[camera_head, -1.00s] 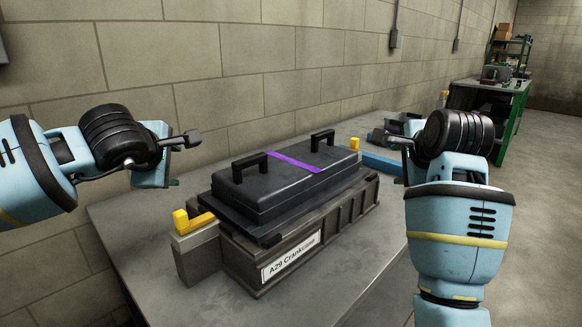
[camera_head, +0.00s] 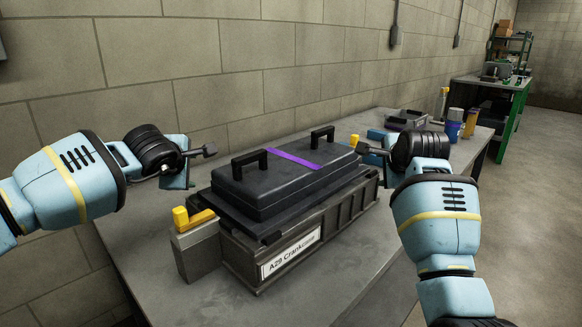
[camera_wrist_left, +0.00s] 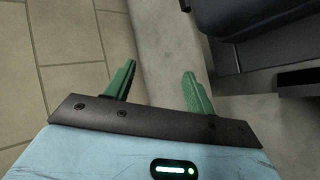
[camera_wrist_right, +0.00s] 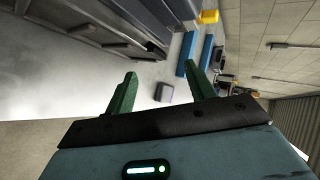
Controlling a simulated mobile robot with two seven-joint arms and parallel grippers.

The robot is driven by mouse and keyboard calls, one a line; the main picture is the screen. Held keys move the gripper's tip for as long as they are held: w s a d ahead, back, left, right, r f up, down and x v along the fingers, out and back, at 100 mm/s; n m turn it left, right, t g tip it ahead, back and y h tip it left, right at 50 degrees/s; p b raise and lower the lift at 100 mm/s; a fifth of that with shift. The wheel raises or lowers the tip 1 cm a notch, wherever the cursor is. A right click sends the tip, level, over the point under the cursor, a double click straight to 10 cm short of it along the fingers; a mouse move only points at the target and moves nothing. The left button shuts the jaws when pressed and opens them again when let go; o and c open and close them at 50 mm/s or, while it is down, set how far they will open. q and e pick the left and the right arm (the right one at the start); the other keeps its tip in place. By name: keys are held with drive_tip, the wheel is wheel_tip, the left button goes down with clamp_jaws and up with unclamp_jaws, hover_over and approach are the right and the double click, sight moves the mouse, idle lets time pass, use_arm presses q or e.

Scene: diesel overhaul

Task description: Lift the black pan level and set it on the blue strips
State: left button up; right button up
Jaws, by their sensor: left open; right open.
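The black pan (camera_head: 285,185) lies on the grey crankcase (camera_head: 335,222), with a purple stripe across its top and two upright handles (camera_head: 249,165). Its dark edge shows in the left wrist view (camera_wrist_left: 255,20). My left gripper (camera_head: 186,178) is open and empty, just left of the pan's left end. Its fingers are spread in the left wrist view (camera_wrist_left: 158,84). My right gripper (camera_head: 374,156) is open and empty, beyond the pan's right end. Blue strips (camera_wrist_right: 187,52) show past its fingers in the right wrist view; in the head view my right arm mostly hides them.
A yellow-topped grey block (camera_head: 197,253) stands at the crankcase's left end. The bench (camera_head: 150,262) has bare surface in front and to the left. A wall runs behind. Bottles (camera_head: 455,122) and a grey part (camera_head: 408,121) stand at the bench's far end.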

sight(366, 174)
drive_tip(key=shift+x, duration=1.85)
use_arm(q)
drive_tip(key=shift+w+d+f, duration=0.4)
drive_tip(key=shift+w+f, duration=0.15)
drive_tip(key=shift+w, duration=0.25)
drive_tip(key=shift+w+d+f, duration=0.35)
drive_tip(key=shift+w+f, duration=0.2)
drive_tip(key=shift+w, duration=0.2)
use_arm(e)
drive_tip(key=shift+a, duration=0.75)
use_arm(q)
drive_tip(key=shift+d, duration=0.1)
use_arm(e)
drive_tip(key=shift+a, duration=0.1)
